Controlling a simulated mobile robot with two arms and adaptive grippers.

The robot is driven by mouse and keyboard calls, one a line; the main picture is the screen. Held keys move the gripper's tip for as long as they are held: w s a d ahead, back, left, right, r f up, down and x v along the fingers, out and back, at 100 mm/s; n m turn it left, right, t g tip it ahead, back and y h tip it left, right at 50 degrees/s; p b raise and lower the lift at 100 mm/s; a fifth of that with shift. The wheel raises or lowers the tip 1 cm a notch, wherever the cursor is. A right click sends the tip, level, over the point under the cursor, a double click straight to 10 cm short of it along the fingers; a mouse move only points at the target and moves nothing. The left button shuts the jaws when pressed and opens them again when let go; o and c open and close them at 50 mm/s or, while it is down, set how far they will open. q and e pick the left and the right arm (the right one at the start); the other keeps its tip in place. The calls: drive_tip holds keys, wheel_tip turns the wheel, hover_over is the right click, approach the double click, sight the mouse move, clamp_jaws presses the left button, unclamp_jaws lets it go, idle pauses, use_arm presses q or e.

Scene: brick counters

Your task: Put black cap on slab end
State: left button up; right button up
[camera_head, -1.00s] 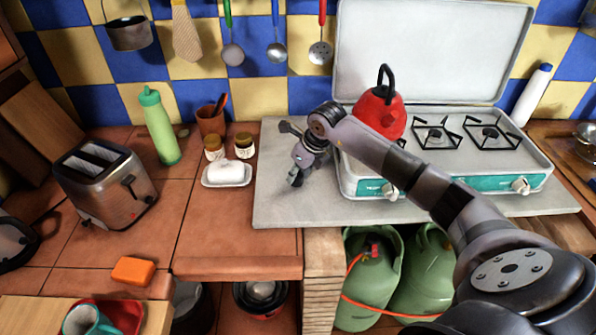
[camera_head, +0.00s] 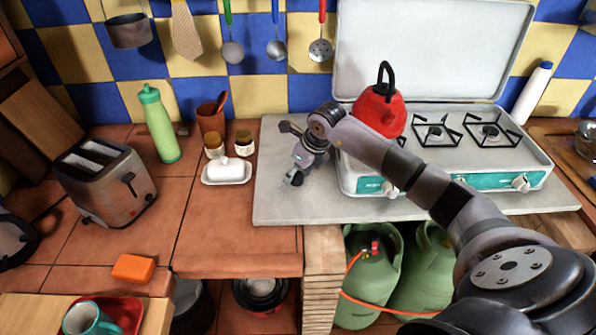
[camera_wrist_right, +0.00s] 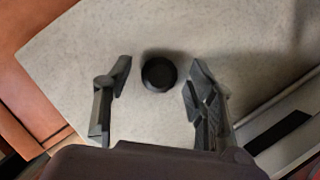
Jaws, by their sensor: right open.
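The black cap (camera_wrist_right: 159,73) shows in the right wrist view as a small dark round piece on the grey stone slab (camera_wrist_right: 85,45). It lies between the fingertips of my right gripper (camera_wrist_right: 158,82), with clear gaps to both fingers. The gripper is open and empty. In the head view my right gripper (camera_head: 292,179) is over the left end of the slab (camera_head: 330,213), beside the stove. The cap cannot be made out there, where the gripper covers that area. My left gripper is not in view.
A gas stove (camera_head: 450,190) with a red kettle (camera_head: 379,110) stands on the slab to the right. A toaster (camera_head: 105,185) and green bottle (camera_head: 159,125) stand further left.

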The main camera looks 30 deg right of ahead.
drive_tip(key=shift+r, duration=0.25)
drive_tip(key=b+v, duration=0.1)
drive_tip(key=v, duration=1)
drive_tip(key=shift+s+r+b, duration=0.3)
drive_tip(key=shift+b, duration=0.1)
drive_tip(key=shift+d+f, duration=0.1)
